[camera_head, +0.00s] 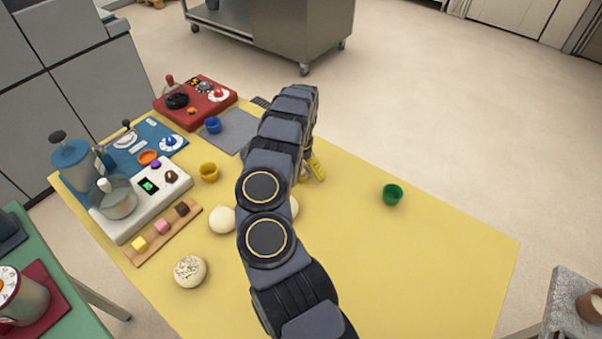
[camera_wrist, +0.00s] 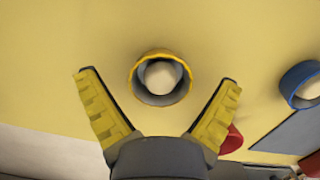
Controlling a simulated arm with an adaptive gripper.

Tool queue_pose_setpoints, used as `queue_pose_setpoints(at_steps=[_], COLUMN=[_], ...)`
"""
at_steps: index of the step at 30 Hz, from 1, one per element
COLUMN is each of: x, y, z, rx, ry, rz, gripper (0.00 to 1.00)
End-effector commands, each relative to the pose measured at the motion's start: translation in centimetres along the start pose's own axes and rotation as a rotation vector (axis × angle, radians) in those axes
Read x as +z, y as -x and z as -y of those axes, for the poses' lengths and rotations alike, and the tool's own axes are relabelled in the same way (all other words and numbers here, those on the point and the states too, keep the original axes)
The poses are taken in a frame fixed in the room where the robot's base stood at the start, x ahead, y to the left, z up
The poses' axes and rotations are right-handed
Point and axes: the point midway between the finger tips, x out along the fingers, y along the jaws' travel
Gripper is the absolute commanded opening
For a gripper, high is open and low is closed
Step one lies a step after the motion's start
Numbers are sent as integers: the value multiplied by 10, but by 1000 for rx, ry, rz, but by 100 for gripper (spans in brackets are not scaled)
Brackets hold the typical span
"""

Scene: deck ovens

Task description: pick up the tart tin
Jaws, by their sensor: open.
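A round yellow-rimmed tin (camera_wrist: 135,88) with a grey inside and a pale ball in it is at the upper middle of the wrist view, the likeliest tart tin. It stands on the yellow table. My gripper (camera_wrist: 158,84) is open, its two yellow fingers spread to the left and right of the tin, holding nothing. I cannot tell how high they are above the table. In the head view part of my gripper (camera_head: 314,168) shows beside my arm. A small yellow cup (camera_head: 209,173) stands left of the arm there; I cannot tell whether it is the same tin.
A blue cup (camera_wrist: 287,84) is at the right of the wrist view, by a grey mat (camera_wrist: 288,134). A red thing (camera_wrist: 233,141) is partly behind the right finger. A green cup (camera_head: 392,194) stands on the table's clear right side. Dough balls (camera_head: 221,220) lie left of my arm.

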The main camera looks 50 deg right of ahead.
Motion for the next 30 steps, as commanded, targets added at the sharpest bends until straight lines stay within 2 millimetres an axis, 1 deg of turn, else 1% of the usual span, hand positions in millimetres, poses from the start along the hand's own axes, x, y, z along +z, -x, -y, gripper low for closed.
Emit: queue_pose_setpoints(at_steps=[4, 5, 6, 9, 18, 22, 25, 29, 30], x=[0, 0, 0, 0, 0, 0, 0, 2, 7], y=[1, 1, 1, 1, 1, 5, 14, 35, 38], z=[0, 0, 0, 0, 0, 1, 1, 2, 0], rx=[-1, -1, -1, -1, -2, -3, -4, -8, -6], ry=[0, 0, 0, 0, 0, -1, -1, 0, -1], rz=[-1, -1, -1, -1, -1, -2, -4, -6, -2], gripper=[93, 82, 65, 26, 26, 26, 26, 26, 26])
